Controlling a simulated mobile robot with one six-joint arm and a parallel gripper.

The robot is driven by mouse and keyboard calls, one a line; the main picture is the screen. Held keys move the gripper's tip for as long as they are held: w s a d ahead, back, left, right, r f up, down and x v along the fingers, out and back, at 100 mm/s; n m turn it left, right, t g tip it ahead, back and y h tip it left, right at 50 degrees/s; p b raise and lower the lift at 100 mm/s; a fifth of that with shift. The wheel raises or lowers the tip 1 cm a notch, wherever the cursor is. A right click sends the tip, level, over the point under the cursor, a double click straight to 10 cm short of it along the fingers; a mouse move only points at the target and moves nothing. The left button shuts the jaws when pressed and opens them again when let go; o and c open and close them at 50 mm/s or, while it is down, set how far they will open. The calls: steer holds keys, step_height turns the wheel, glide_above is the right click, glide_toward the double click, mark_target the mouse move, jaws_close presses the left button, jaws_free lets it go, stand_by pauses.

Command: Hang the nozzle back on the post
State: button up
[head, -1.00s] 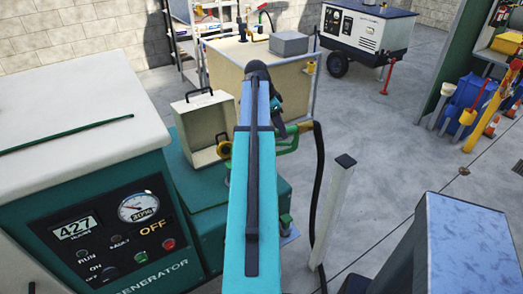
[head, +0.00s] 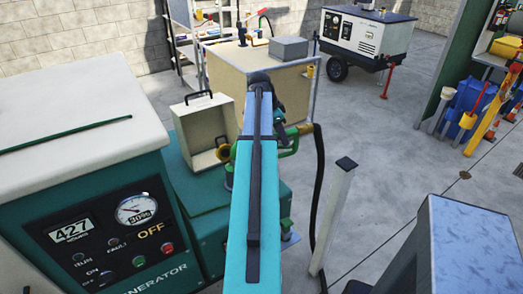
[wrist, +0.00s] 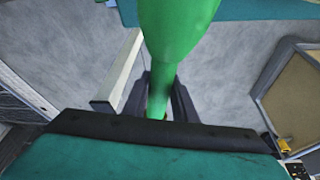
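The green nozzle (head: 289,143) shows beside my arm in the head view, with a yellow part near its right end and a black hose (head: 319,185) hanging down from it. In the wrist view the green nozzle (wrist: 174,35) runs between the two dark fingers of my gripper (wrist: 162,98), which appear shut on it. My arm hides the gripper's fingers and part of the nozzle in the head view. A white post (head: 331,215) with a dark flat cap stands on the floor just right of the hose, apart from the nozzle. A pale bar (wrist: 118,75) shows left of the fingers in the wrist view.
A teal generator (head: 115,225) with gauge and OFF sign fills the left. An open cream case (head: 208,130) rests on a teal box behind it. A tan cabinet (head: 262,82) stands beyond my arm. A blue-topped block (head: 465,240) is front right.

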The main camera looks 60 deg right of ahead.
jaws_close()
steer(key=shift+r+p, duration=3.2)
steer(key=shift+r, duration=2.6)
steer(key=shift+s, duration=0.1)
